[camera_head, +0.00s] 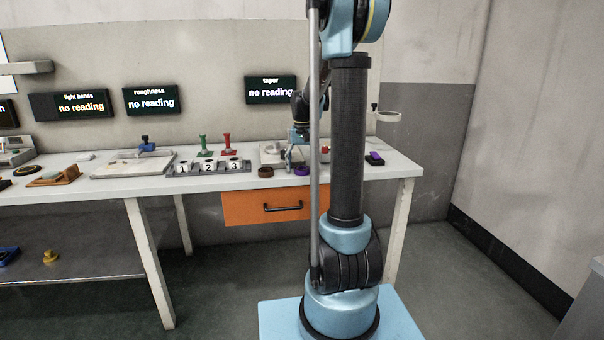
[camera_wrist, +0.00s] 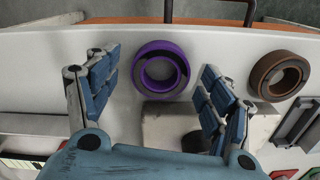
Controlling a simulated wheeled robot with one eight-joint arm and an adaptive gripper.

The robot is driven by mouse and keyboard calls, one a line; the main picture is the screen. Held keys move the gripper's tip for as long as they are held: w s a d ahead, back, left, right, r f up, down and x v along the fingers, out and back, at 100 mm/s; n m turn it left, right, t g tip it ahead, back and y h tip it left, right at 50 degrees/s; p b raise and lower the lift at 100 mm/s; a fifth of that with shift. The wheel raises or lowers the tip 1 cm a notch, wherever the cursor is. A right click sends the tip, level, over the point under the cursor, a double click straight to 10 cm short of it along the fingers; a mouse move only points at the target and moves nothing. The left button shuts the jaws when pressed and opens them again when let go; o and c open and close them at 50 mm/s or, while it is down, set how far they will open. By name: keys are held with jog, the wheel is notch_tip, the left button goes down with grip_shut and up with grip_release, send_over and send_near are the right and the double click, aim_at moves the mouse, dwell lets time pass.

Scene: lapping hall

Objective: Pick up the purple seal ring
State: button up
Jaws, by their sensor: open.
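The purple seal ring (camera_wrist: 160,69) lies flat on the white bench, near its front edge, in the wrist view. It also shows as a small purple shape in the head view (camera_head: 302,171), partly hidden behind my arm. My gripper (camera_wrist: 158,72) is open, with blue-padded fingers on the left and right of the ring. The right finger is close to the ring's lower right side and the left finger stands farther off. Nothing is held. I cannot tell how high the fingertips are above the bench.
A brown ring (camera_wrist: 280,75) lies right of the purple ring in the wrist view. A pale block (camera_wrist: 170,125) sits between the fingers, below the ring. An orange drawer (camera_head: 262,205) hangs under the bench. Numbered blocks (camera_head: 208,167) stand left in the head view.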

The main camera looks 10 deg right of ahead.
jog(key=shift+f, duration=0.1)
jog(key=shift+c, duration=0.3)
jog(key=c, duration=1.1)
